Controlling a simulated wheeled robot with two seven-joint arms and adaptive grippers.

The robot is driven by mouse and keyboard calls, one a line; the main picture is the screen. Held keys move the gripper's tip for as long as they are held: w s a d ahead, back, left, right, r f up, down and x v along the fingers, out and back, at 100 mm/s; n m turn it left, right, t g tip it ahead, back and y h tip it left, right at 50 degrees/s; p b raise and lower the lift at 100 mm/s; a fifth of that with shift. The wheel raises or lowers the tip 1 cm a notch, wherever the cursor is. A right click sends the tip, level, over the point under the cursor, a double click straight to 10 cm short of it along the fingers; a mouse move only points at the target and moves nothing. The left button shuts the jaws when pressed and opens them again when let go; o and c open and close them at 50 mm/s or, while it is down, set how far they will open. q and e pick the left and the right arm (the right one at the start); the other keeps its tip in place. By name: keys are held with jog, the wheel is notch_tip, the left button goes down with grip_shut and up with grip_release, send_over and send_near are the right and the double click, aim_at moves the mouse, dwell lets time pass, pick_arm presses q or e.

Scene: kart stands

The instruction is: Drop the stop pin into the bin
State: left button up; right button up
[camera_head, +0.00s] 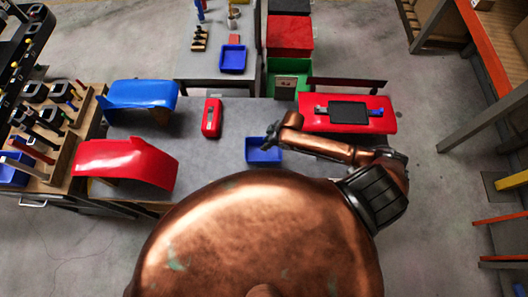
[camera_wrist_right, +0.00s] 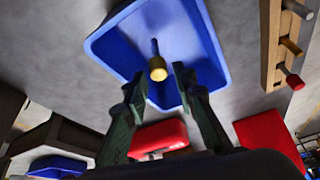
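The blue bin (camera_head: 272,157) stands at the near edge of the grey table, and it fills the top middle of the right wrist view (camera_wrist_right: 192,28). My right gripper (camera_head: 271,139) is above the bin. In the right wrist view its two fingers (camera_wrist_right: 160,80) are apart, with a gap between the tips. The stop pin (camera_wrist_right: 157,66), with a yellow round end and a dark shaft, shows in that gap against the bin's inside. It appears free of both fingers; I cannot tell whether it is falling or resting. My left gripper is in neither view.
A red case (camera_head: 211,118) lies left of the bin. Blue (camera_head: 140,95) and red (camera_head: 125,163) curved panels are farther left. A red panel with a dark tablet (camera_head: 348,112) is at right. Another blue bin (camera_head: 232,59) stands on the far table.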

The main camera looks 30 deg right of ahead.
jog(key=shift+o, duration=0.9)
jog(key=shift+r, duration=0.1)
jog(key=v, duration=1.1)
jog(key=shift+s+d+r, duration=0.15)
jog(key=shift+d+r, duration=0.05)
jog(key=shift+r, duration=0.15)
